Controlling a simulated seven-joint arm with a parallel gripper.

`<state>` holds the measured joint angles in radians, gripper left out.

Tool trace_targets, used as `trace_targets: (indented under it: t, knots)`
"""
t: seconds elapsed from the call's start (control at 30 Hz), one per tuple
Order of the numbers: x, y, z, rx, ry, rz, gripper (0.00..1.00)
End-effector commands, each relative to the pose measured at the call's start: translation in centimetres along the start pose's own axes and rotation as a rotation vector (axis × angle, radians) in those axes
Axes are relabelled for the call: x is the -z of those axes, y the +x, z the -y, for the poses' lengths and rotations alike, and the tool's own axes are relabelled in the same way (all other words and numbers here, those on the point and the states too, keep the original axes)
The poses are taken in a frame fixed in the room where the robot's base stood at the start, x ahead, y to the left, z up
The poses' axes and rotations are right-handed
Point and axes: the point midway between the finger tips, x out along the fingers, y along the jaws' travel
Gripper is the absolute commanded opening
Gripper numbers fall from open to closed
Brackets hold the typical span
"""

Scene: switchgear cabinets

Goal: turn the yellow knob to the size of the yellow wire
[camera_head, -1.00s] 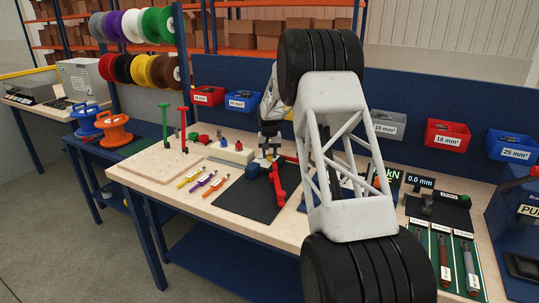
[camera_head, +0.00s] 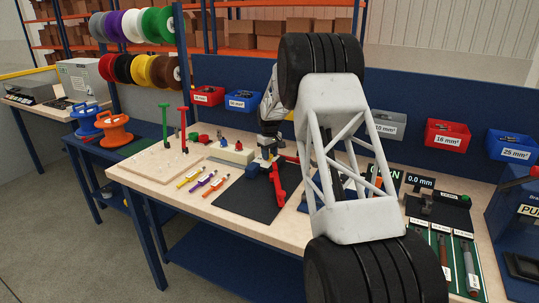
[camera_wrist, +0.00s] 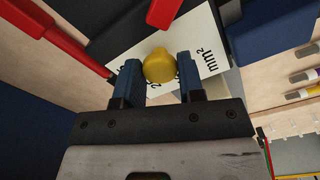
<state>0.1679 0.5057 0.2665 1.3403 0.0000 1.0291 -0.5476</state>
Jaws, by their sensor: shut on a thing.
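The yellow knob (camera_wrist: 159,66) sits on a white plate (camera_wrist: 203,42) printed with "mm²" and other markings, partly hidden. My gripper (camera_wrist: 158,78) has its two blue fingers on either side of the knob and is shut on it. In the head view my gripper (camera_head: 267,152) is low over the bench near the black mat, and the knob is hidden there. A yellow wire (camera_head: 188,178) lies on the bench to the left, beside a purple and an orange one. Its size tag is too small to read.
A tool with red handles (camera_head: 277,185) lies on the black mat (camera_head: 238,200), close to my gripper; red handles also show in the wrist view (camera_wrist: 58,38). A pegboard (camera_head: 150,168) with green and red posts stands to the left. Labelled bins line the back panel.

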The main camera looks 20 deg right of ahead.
Motion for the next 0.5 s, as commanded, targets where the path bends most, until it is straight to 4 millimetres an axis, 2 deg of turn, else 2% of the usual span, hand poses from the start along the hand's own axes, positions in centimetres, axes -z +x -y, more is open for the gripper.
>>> trace_targets:
  t: [0.43, 0.47, 0.5]
  knots:
    - [-0.01, -0.02, -0.02, 0.000, -0.013, 0.000, 0.12]
    - [-0.01, -0.02, -0.02, 0.000, -0.013, 0.000, 0.40]
    - [-0.01, -0.02, -0.01, 0.000, -0.013, 0.000, 0.47]
